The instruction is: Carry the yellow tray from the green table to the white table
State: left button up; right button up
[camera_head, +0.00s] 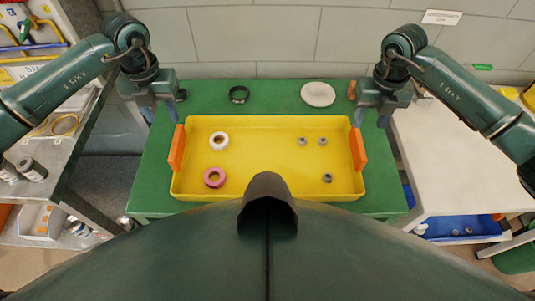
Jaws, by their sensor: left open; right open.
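The yellow tray (268,160) sits on the green table (272,96), with an orange handle at each short end. A white ring, a pink ring and several small grey parts lie in it. My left gripper (162,112) is open, just behind and to the left of the left orange handle (177,148). My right gripper (372,112) is open, just behind and to the right of the right orange handle (358,148). Neither gripper visibly holds anything. The white table (462,155) stands to the right, partly under my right arm.
A black ring (239,94), a pale disc (318,94) and a small orange item lie on the green table behind the tray. A grey shelf unit (80,150) with jars stands at the left. A blue bin (460,227) sits below the white table. The white table's near top looks clear.

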aim_at(175, 141)
pick_arm(q)
jog(key=shift+f, duration=0.1)
pick_arm(e)
jog(key=shift+f, duration=0.1)
pick_arm(q)
notch_tip(175, 141, down, 13)
jog(key=shift+f, duration=0.1)
pick_arm(e)
notch_tip(175, 141, down, 13)
pick_arm(q)
grip_shut()
pick_arm(e)
grip_shut()
jog(key=shift+w, duration=0.1)
